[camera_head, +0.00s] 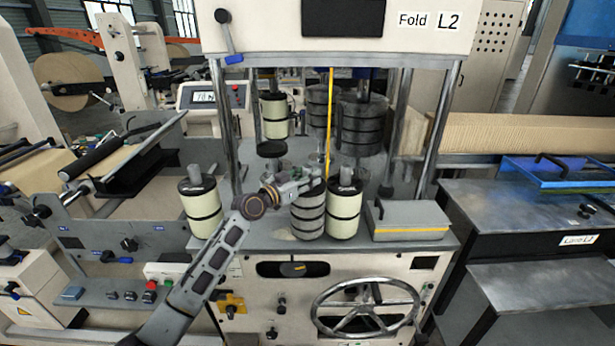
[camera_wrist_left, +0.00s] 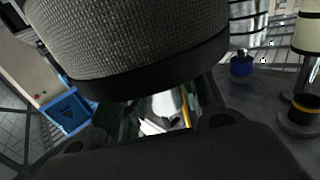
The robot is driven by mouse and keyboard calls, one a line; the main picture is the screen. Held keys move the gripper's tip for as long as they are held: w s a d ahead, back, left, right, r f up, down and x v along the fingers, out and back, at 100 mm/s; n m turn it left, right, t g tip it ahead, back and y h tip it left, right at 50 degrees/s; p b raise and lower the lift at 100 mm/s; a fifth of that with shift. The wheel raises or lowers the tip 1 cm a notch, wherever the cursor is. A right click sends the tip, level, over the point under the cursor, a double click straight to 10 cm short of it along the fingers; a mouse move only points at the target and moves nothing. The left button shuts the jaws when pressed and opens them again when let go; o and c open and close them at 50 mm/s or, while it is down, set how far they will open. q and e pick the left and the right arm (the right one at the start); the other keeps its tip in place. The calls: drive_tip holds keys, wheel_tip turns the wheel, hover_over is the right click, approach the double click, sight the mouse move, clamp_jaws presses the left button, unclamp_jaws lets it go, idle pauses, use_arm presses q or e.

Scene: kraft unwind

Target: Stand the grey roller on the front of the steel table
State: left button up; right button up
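The grey roller (camera_head: 307,215), banded with dark rings, is at the front of the steel table (camera_head: 262,236), almost upright with a slight tilt. Whether its base touches the table cannot be told. My left gripper (camera_head: 300,184) reaches in from the lower left and is closed around the roller's top, hiding its stem. In the left wrist view the roller's grey textured body and black rim (camera_wrist_left: 140,50) fill the upper middle and cover most of the fingers. My right gripper is not in view.
A cream roller (camera_head: 344,212) stands close on the right, and another cream roller (camera_head: 200,208) stands at the table's left. A grey box with a yellow stripe (camera_head: 410,221) sits further right. A handwheel (camera_head: 365,307) is below the front edge. Steel posts and hanging rollers are behind.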

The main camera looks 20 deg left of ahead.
use_arm(q)
drive_tip(key=shift+o, duration=0.7)
drive_tip(key=shift+r, duration=0.15)
drive_tip(key=shift+v, duration=1)
drive_tip(key=b+v, duration=0.2)
drive_tip(key=v, duration=0.8)
drive_tip(key=shift+b, duration=0.4)
idle(0.3)
